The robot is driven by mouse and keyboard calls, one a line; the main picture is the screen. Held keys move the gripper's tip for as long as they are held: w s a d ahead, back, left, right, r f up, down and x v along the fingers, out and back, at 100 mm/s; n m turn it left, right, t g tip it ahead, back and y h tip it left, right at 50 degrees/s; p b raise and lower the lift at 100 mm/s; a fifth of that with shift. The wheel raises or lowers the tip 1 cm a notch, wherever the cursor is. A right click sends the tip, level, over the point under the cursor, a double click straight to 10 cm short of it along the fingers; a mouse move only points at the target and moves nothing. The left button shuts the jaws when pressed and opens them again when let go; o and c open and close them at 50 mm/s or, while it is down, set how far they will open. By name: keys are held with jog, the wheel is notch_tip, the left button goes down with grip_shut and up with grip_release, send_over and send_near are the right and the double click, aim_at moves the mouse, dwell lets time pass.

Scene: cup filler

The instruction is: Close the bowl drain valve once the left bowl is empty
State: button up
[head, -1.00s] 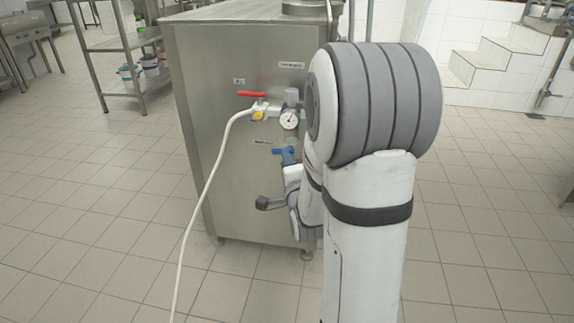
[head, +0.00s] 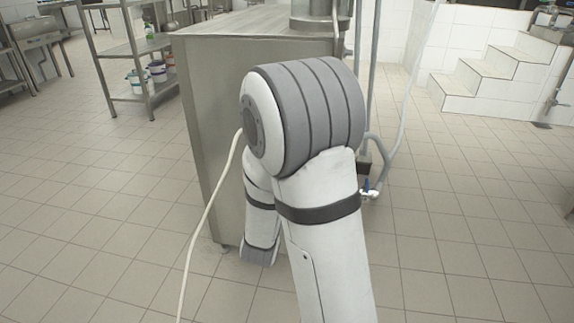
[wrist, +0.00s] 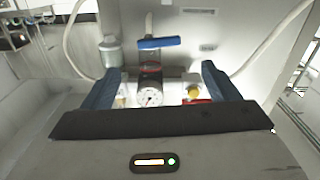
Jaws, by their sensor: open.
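In the wrist view, my gripper (wrist: 160,68) is open and empty, with its two blue fingers spread wide. Between and beyond them is a steel panel with a blue lever handle (wrist: 160,42) lying crosswise on a fitting. A round gauge (wrist: 150,95), a yellow cap (wrist: 193,90) and part of a red handle (wrist: 200,101) show nearer the gripper body. I cannot tell whether the fingers touch anything. In the head view my arm hides the panel and the gripper. Neither bowl can be made out, so whether the left bowl is empty does not show.
The steel cabinet (head: 205,120) stands behind my arm. A pale hose (head: 205,220) runs from it to the floor. A small blue-handled fitting (head: 370,190) is on piping at the right. A shelf rack (head: 130,50) stands at left; the tiled floor (head: 80,230) is clear.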

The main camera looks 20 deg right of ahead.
jog(key=b+x, duration=0.2)
jog(key=x, duration=0.5)
jog(key=shift+w+d, duration=0.25)
jog(key=shift+d, duration=0.05)
jog(key=shift+c, duration=0.4)
